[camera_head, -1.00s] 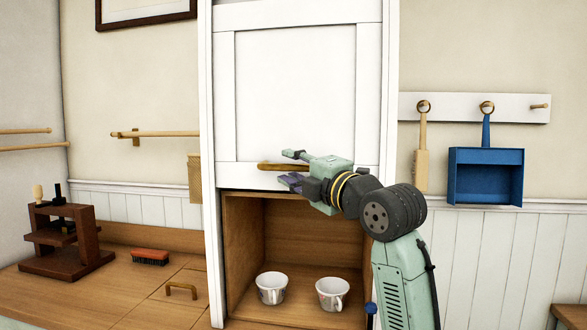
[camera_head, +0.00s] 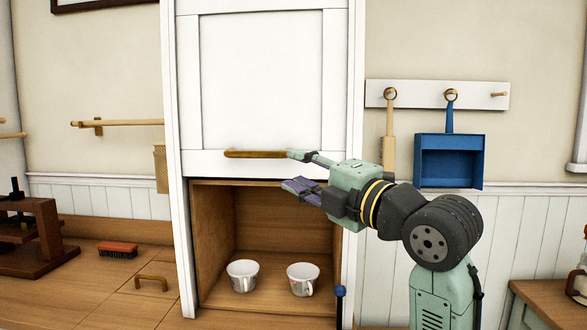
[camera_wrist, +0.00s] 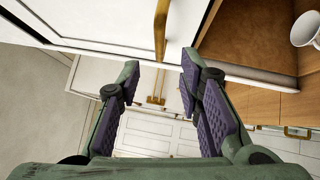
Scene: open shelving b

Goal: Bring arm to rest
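My gripper (camera_head: 302,171) is open and empty, with its two fingers spread apart. In the head view it is in front of the white sliding door (camera_head: 262,80), near the right end of the door's wooden handle (camera_head: 256,154). In the wrist view my gripper (camera_wrist: 161,90) shows purple finger pads with a clear gap between them. The handle (camera_wrist: 161,30) appears beyond the fingertips and does not lie between the pads. The door is raised, and the lower part of the cabinet is open beneath it.
Two white cups (camera_head: 243,276) (camera_head: 303,280) stand in the open cabinet (camera_head: 215,230). A blue dustpan (camera_head: 449,160) and a wooden brush (camera_head: 388,137) hang from the rail at right.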

